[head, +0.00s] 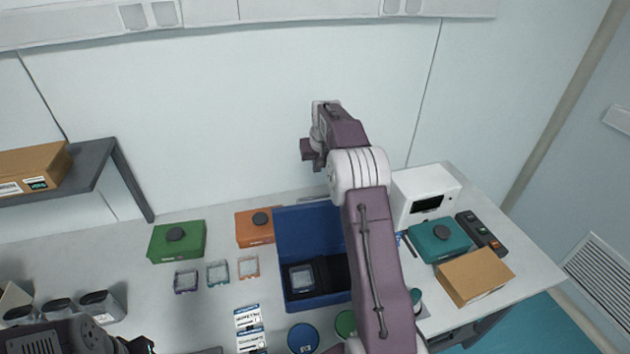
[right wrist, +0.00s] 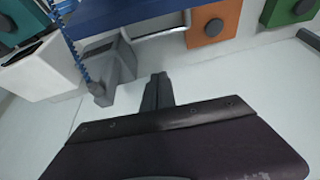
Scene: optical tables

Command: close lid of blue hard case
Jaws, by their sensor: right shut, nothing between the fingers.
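The blue hard case (head: 318,302) stands open on the table in the head view, its lid (head: 304,230) raised at the back. A small clear-topped box (head: 302,278) sits inside on the left, beside a dark area. My right arm crosses in front of the case's right side and hides part of it. My right gripper (head: 311,152) is shut and empty, high behind the lid. In the right wrist view its fingers (right wrist: 157,92) are together, with a blue surface, apparently the lid (right wrist: 130,14), beyond them. My left arm shows at the lower left; its fingers are not clear.
Green (head: 178,241) and orange (head: 255,227) boxes stand left of the case. A white device (head: 424,193), teal box (head: 438,240) and cardboard box (head: 473,276) stand to its right. Small frames, round containers and labelled packs lie around its left and front. The wall is behind.

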